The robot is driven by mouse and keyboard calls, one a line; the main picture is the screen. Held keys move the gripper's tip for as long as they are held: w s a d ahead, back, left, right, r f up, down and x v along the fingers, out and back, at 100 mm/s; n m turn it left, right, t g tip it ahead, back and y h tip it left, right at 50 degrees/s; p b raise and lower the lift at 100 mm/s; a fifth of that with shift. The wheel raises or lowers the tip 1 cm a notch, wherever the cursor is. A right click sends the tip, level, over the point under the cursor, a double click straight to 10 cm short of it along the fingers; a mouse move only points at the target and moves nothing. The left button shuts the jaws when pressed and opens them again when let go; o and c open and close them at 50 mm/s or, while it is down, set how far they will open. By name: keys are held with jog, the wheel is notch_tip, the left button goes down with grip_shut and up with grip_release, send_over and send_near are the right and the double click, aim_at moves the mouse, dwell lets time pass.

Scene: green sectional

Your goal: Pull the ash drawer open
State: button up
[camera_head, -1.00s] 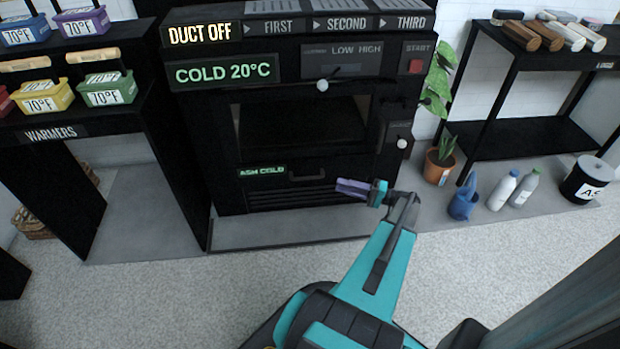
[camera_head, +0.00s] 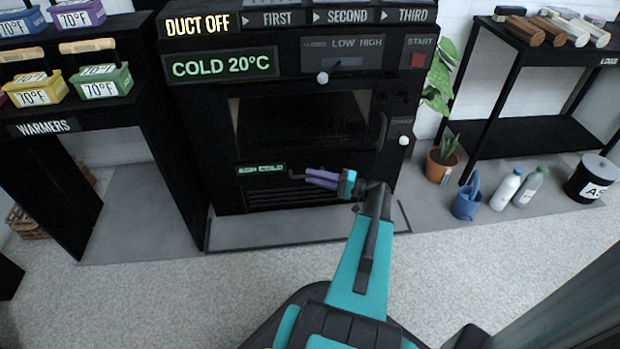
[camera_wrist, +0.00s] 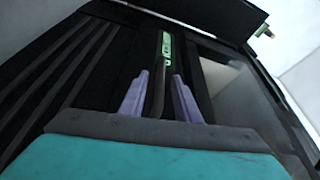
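The ash drawer (camera_head: 262,182) is a black front low on the furnace, with a green "ASH COLD" label (camera_head: 261,169). It looks flush with the furnace face. My gripper (camera_head: 308,178) is in front of the drawer, at its dark handle, which it largely hides in the head view. In the wrist view my two purple fingers (camera_wrist: 159,85) stand apart, with the dark handle bar (camera_wrist: 159,97) between them. Gaps show on both sides of the bar, so the fingers are not closed on it. The green label (camera_wrist: 166,45) lies beyond the fingertips.
The furnace door with a dark window (camera_head: 300,120) is above the drawer. A grey floor plate (camera_head: 300,229) lies in front of the furnace. A warmers rack (camera_head: 45,128) stands left. A potted plant (camera_head: 443,163) and bottles (camera_head: 505,190) are right. The carpet in front is clear.

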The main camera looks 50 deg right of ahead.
jog(key=shift+x, duration=1)
jog(key=shift+c, duration=0.4)
grip_shut()
